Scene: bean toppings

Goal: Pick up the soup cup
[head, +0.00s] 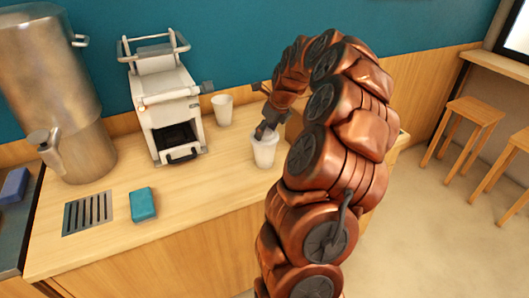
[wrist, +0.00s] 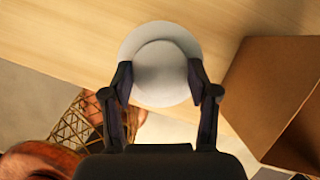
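The white soup cup (head: 265,152) is upright at the counter's front edge, beside my arm in the head view. My gripper (head: 267,130) is right at the top of this cup, pointing down. In the wrist view the cup (wrist: 160,75) shows as a pale round shape between the two dark fingers of my gripper (wrist: 160,75). The fingertips overlap its left and right edges. I cannot tell whether they press on it, or whether the cup's base touches the counter. A second white cup (head: 222,109) stands farther back, near the wall.
A white machine (head: 170,105) and a large metal urn (head: 50,85) stand on the wooden counter (head: 190,205). A teal block (head: 143,204) lies near a dark drain grate (head: 88,213). A brown box (wrist: 265,95) is close to my gripper's right in the wrist view.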

